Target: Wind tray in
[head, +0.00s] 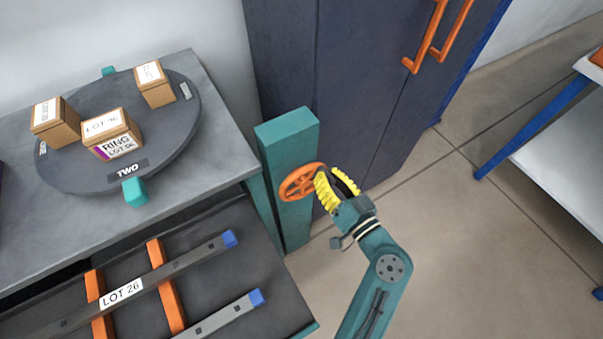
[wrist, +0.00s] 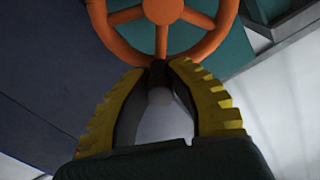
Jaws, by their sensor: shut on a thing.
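An orange handwheel (head: 300,182) with spokes is mounted on a teal post (head: 290,140) beside the bench. It also shows at the top of the wrist view (wrist: 163,12). My gripper (head: 337,184), with yellow ridged fingers, is at the wheel's right side in the head view. In the wrist view, my gripper's fingertips (wrist: 160,68) close on a dark knob (wrist: 160,72) at the wheel's near rim. A dark tray (head: 245,222) lies below the bench top, with rails and orange bars on it. A label on one rail reads "LOT 26".
A grey bench (head: 195,75) carries a dark round turntable (head: 80,180) marked "TWO" with several small boxes. A dark cabinet (head: 350,90) with orange handles stands behind the post. A blue-legged table (head: 560,170) is at right, with open floor before it.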

